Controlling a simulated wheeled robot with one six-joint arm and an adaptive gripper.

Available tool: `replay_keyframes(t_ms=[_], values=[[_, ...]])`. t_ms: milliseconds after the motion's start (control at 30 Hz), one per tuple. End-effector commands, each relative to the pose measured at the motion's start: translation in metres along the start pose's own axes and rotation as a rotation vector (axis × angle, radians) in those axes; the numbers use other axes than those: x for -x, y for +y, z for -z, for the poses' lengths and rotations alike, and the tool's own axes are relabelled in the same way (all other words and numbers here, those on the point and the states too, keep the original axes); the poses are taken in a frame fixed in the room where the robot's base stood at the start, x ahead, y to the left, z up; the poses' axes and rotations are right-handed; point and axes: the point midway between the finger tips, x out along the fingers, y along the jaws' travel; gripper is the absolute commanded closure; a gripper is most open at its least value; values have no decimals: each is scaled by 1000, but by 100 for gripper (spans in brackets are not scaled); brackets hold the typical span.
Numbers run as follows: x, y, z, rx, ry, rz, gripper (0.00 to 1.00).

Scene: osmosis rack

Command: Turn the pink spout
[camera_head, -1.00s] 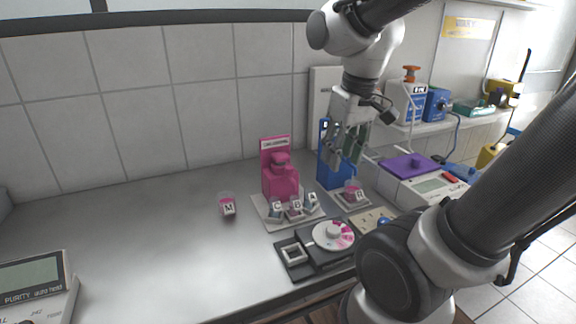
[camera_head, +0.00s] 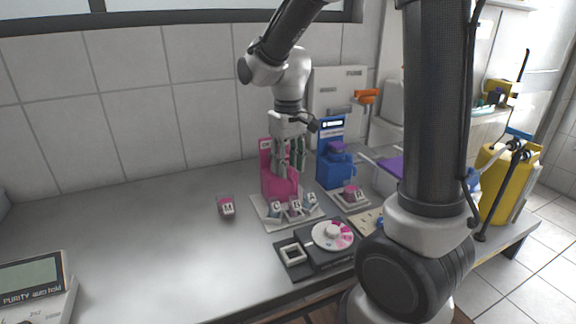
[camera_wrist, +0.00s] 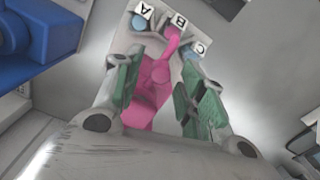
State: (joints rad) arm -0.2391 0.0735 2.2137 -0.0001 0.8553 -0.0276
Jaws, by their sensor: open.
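The pink dispenser (camera_head: 279,187) stands at the back of the bench against the tiled wall. Its pink spout (camera_wrist: 173,40) shows in the wrist view, pointing toward the middle cup, B (camera_wrist: 180,21). My gripper (camera_head: 290,168) is open above the pink dispenser, pointing down. In the wrist view its green-padded fingers (camera_wrist: 152,90) lie on either side of the pink body, with a gap between them. I cannot tell whether they touch it. In the head view the gripper hides the dispenser's top. Cups C (camera_head: 276,209), B (camera_head: 295,207) and A (camera_head: 311,200) stand on the tray before it.
A blue dispenser (camera_head: 335,172) stands close to the right, with cup R (camera_head: 352,193) before it. Cup M (camera_head: 226,206) stands alone at left. A dial device (camera_head: 331,237) sits in front.

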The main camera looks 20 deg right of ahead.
Motion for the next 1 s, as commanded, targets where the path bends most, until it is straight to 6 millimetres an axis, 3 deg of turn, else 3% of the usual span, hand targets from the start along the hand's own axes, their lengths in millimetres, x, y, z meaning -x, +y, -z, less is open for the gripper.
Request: replay_keyframes(t_ms=[333,567,1000], values=[[-7,0,0,0,1,0,60],[-7,0,0,0,1,0,100],[-7,-3,1,-45,2,0,100]])
